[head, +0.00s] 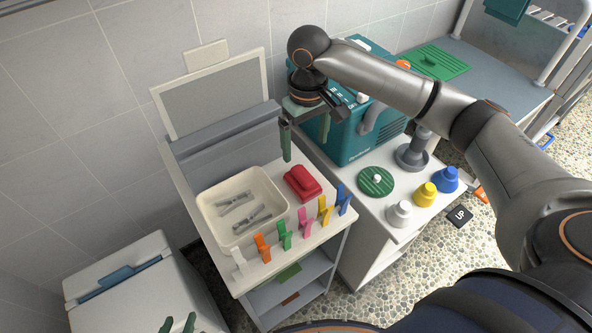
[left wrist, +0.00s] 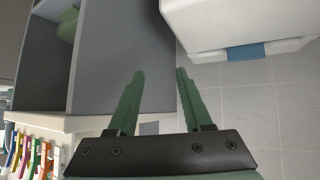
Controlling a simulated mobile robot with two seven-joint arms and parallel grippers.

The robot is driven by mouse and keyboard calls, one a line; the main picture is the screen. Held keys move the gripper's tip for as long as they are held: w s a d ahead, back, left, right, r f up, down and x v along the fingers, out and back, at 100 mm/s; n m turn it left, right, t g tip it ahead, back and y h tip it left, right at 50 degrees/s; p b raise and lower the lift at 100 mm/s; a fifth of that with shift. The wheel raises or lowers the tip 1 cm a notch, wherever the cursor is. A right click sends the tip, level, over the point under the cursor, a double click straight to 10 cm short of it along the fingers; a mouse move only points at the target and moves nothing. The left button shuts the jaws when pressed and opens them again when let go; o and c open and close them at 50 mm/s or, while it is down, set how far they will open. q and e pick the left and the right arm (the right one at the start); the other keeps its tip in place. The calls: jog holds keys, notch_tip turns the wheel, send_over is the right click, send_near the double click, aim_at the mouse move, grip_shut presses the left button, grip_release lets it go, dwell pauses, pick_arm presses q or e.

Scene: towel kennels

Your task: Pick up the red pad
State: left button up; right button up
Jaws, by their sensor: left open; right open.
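The red pad (head: 303,182) lies on the white top of the cart, right of a cream tray. My right gripper (head: 305,149) is open and empty, with its green fingers pointing down above and behind the pad, apart from it. My left gripper (head: 178,323) shows only its green fingertips at the bottom edge of the head view. In the left wrist view the left gripper (left wrist: 157,85) is open, with nothing between its fingers. The red pad does not show there.
The cream tray (head: 242,230) holds grey metal tools. Several coloured clips stand along the cart's front edge. A teal machine (head: 352,130) stands on the neighbouring counter, with coloured knobs (head: 426,194). A white bin (head: 140,285) stands left; it also fills the left wrist view's top right (left wrist: 215,22).

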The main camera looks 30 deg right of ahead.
aim_at(303, 174)
jog(key=f, duration=0.4)
jog(key=f+b, duration=0.1)
jog(key=f, duration=0.1)
jog(key=shift+s, duration=0.25)
jog(key=shift+a+f+b, duration=0.15)
jog(key=shift+f+b, duration=0.15)
jog(key=shift+f, duration=1.2)
jog(key=shift+a+f+b, duration=0.1)
jog(key=shift+f+b, duration=0.2)
jog(key=shift+f, duration=1.15)
jog(key=shift+c, duration=0.2)
jog(key=c, duration=1.3)
jog(key=shift+r, duration=0.1)
notch_tip(303, 174, up, 10)
jog(key=shift+p, duration=1)
